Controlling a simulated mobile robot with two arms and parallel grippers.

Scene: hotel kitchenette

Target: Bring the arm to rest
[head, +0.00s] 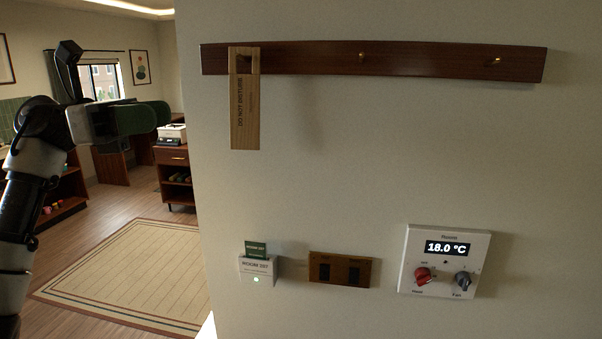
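My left arm comes in from the left edge. Its gripper (150,116) is raised at the upper left, in front of the open room and left of the wall's edge. Its green fingers point right and are seen side-on, one overlapping the other, so the gap between them is hidden. I see nothing clearly held in it. It is apart from the wooden "do not disturb" tag (244,115), which hangs on the left peg of the dark rail (430,60). My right gripper is out of view.
Below the rail, the wall (400,150) bears a white card holder (257,270) with a green card, a wooden switch plate (340,270) and a thermostat (444,262) reading 18.0 °C. Behind my arm are a rug (140,275), open floor and a wooden cabinet (173,156).

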